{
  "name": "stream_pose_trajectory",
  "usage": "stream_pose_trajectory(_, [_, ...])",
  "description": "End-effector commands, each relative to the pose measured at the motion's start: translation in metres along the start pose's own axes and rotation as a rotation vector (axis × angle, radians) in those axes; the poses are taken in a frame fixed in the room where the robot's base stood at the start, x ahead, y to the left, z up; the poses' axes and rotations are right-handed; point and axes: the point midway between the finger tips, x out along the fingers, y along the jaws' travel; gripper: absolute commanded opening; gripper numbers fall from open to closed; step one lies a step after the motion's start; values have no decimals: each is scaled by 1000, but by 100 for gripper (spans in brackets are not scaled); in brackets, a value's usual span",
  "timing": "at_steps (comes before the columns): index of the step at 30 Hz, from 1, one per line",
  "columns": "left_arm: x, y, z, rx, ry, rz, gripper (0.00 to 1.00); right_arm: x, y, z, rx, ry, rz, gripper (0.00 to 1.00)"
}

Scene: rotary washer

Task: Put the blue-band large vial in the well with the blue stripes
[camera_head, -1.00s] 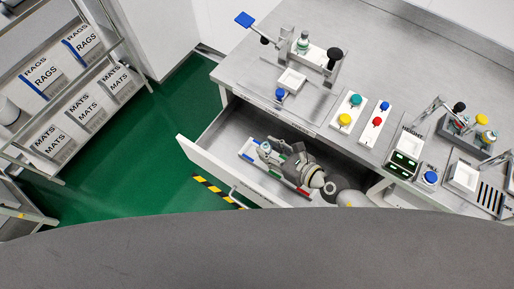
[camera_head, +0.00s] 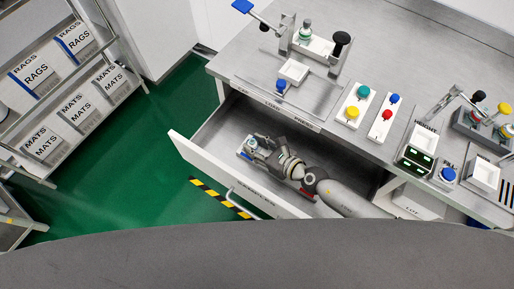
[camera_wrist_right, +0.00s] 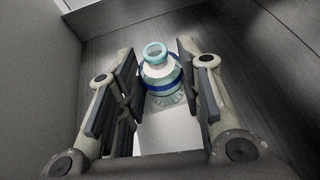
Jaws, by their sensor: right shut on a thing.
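The blue-band large vial (camera_wrist_right: 160,72) is a clear, light-blue vial with a dark blue band, seen between my right fingers in the wrist view. In the head view the vial (camera_head: 249,143) is small and partly covered, at the left end of the open drawer. My right gripper (camera_head: 256,146) reaches down into the drawer and is shut on the vial; its fingers (camera_wrist_right: 162,88) stand on both sides of it. A white holder (camera_wrist_right: 167,130) lies under the vial, with blue marks at its end in the head view (camera_head: 243,154). My arm hides most of the holder. My left gripper is not in view.
The drawer's front wall (camera_head: 205,165) and the bench edge above border my right arm. On the bench stand a lever device (camera_head: 315,45) with a green-banded vial, a white tray (camera_head: 293,71), button panels (camera_head: 355,108) and a display unit (camera_head: 417,158). Shelves with boxes stand left.

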Motion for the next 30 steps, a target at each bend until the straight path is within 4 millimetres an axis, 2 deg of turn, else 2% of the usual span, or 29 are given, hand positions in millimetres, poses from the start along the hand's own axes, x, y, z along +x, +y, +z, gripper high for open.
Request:
stream_pose_trajectory(9, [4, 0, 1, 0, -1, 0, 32, 1, 0, -3, 0, -1, 0, 16])
stream_pose_trajectory(10, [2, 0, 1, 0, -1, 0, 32, 1, 0, -2, 0, -1, 0, 36])
stream_pose_trajectory(15, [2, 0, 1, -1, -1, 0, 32, 1, 0, -2, 0, 0, 0, 55])
stream_pose_trajectory(27, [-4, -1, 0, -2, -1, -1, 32, -2, 0, 4, 0, -1, 0, 55])
stream_pose_trajectory(30, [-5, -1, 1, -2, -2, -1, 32, -17, 0, 1, 1, 2, 0, 55])
